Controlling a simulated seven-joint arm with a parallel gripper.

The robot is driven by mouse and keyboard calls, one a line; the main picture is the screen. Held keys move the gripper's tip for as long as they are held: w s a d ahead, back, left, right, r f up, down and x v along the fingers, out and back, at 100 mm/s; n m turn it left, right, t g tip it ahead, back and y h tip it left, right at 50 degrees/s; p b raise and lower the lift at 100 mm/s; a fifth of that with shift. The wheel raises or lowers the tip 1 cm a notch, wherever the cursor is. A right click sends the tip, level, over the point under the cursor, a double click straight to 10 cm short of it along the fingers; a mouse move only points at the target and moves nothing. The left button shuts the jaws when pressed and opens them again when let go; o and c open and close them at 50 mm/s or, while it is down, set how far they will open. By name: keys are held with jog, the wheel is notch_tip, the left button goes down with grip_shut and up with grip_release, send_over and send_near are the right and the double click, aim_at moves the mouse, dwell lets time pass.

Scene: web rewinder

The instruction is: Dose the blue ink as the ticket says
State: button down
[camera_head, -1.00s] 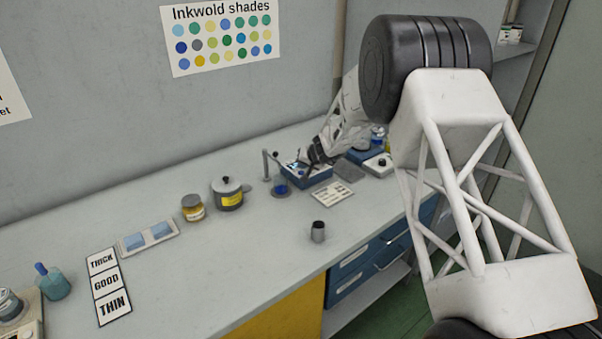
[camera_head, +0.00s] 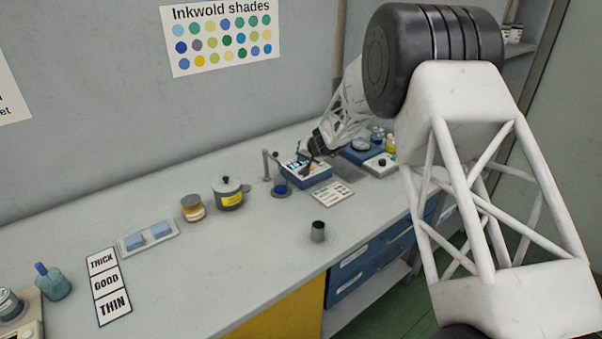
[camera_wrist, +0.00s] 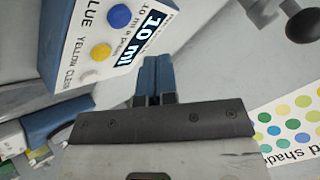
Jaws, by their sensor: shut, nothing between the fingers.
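The dosing unit (camera_head: 306,174) is a blue and white box at the back of the bench. In the wrist view its face (camera_wrist: 75,25) has a blue button (camera_wrist: 120,17), a yellow button (camera_wrist: 101,51) and a pale clear button (camera_wrist: 90,76). Its display (camera_wrist: 147,37) reads 10 ml, beside print saying 10 ml a press. A small vessel with blue in it (camera_head: 282,191) stands at the unit's left. My gripper (camera_wrist: 157,62) is shut and empty, its blue fingertips beside the panel, apart from the blue button. A wall sheet (camera_head: 10,92) is cut off, its text unreadable.
A printed card (camera_head: 333,191) lies in front of the unit. A dark metal cup (camera_head: 318,231), a lidded pot (camera_head: 228,193) and a yellow-labelled jar (camera_head: 193,208) stand on the bench. Jars (camera_head: 390,143) stand right of the unit. The front middle of the bench is mostly clear.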

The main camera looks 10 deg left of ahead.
jog(key=shift+r, duration=1.25)
jog(key=shift+s+d+r, duration=0.1)
jog(key=shift+r, duration=0.05)
jog(key=s+d+r+g+h, duration=0.1)
jog(key=s+d+r, duration=0.45)
jog(key=s, duration=0.35)
jog(key=s+d+r, duration=0.5)
jog(key=s+r, duration=0.2)
jog(key=s, duration=0.1)
jog(key=s+d+r+g+h, duration=0.1)
jog(key=s+d+r, duration=0.4)
jog(key=s+r, duration=0.3)
jog(key=s+d+h, duration=0.1)
jog(key=s+d, duration=0.4)
jog(key=s, duration=0.8)
jog(key=s+d+f+m+h, duration=0.1)
jog(key=s+d, duration=0.4)
jog(key=s, duration=0.8)
jog(key=s+d+g+h, duration=0.1)
jog(key=s+d+h, duration=0.2)
jog(key=s, duration=1)
jog(key=d, duration=0.3)
jog(key=shift+s+f, duration=0.3)
jog(key=shift+s, duration=0.05)
